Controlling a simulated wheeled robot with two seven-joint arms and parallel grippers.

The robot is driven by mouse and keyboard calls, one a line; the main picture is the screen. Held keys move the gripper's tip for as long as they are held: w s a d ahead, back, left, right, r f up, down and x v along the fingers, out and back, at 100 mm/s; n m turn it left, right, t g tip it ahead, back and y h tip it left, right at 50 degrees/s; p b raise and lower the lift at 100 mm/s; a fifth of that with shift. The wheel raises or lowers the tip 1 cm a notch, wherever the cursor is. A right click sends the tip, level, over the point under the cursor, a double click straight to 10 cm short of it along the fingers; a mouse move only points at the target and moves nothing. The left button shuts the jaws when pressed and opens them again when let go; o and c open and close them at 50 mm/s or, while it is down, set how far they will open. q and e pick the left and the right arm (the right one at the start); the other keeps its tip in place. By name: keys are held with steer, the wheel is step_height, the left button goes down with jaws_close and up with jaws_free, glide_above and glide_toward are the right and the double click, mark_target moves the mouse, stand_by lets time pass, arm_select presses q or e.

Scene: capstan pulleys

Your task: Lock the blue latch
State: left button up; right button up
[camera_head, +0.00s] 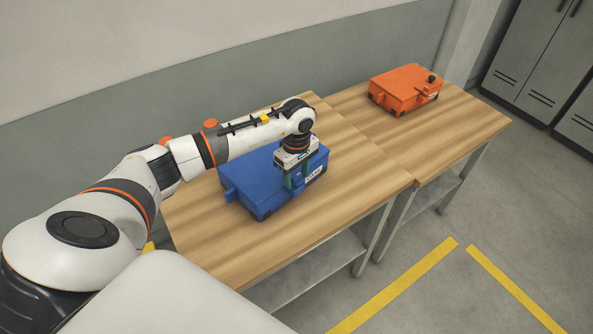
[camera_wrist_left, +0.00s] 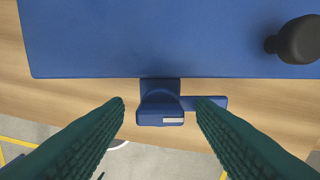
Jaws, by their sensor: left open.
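A blue box (camera_head: 252,182) sits on the near wooden table, and its top (camera_wrist_left: 150,40) fills the upper part of the left wrist view. The blue latch (camera_wrist_left: 160,97) projects from the box's edge in the wrist view, with a flat arm (camera_wrist_left: 214,103) reaching right and a small pale mark on its end. My left gripper (camera_head: 299,180) is over the box's front side, pointing down. Its two green fingers (camera_wrist_left: 160,103) are open, one on each side of the latch; the right fingertip overlaps the flat arm in the picture. I cannot tell whether they touch. In the head view the gripper largely hides the latch.
A black knob (camera_wrist_left: 296,41) stands on the blue box's top. An orange box (camera_head: 400,88) with a black knob (camera_head: 432,79) sits on the far table (camera_head: 450,125). Bare wood (camera_head: 220,245) lies in front of the blue box. The wall is behind; grey lockers stand at right.

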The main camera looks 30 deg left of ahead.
arm_select(q)
steer(key=c, duration=1)
